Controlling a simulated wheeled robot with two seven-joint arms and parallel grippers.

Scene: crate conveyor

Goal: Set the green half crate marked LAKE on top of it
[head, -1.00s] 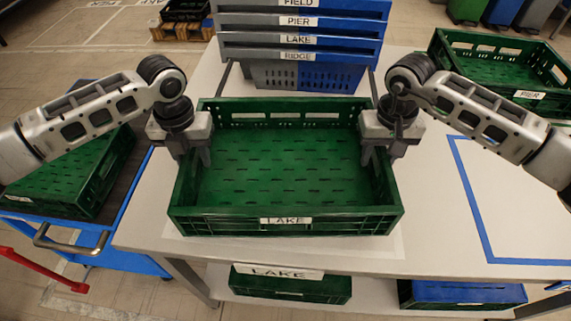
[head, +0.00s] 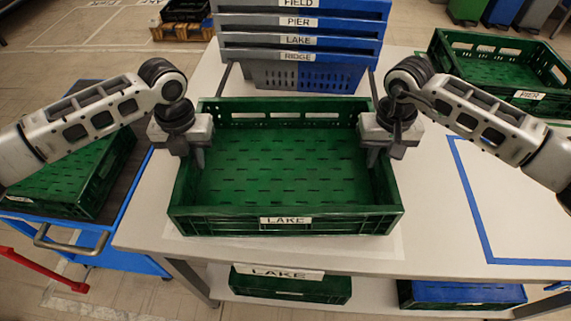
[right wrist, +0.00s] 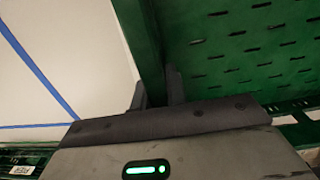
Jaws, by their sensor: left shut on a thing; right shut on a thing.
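The green half crate marked LAKE (head: 285,221) sits level on the white table in the middle of the head view, its label facing me. It is empty, with a slotted floor. My left gripper (head: 192,158) is shut on its left side wall. My right gripper (head: 380,156) is shut on its right side wall. In the right wrist view, the two fingers (right wrist: 157,92) stand on either side of the green wall (right wrist: 150,50). I cannot see what lies directly beneath the crate.
A stack of grey-blue crates (head: 300,40) stands behind, labelled FIELD, PIER, LAKE and RIDGE. A green PIER crate (head: 529,95) is at the right. Blue tape (head: 470,205) outlines a clear table area. Another LAKE crate (head: 290,285) is on the lower shelf.

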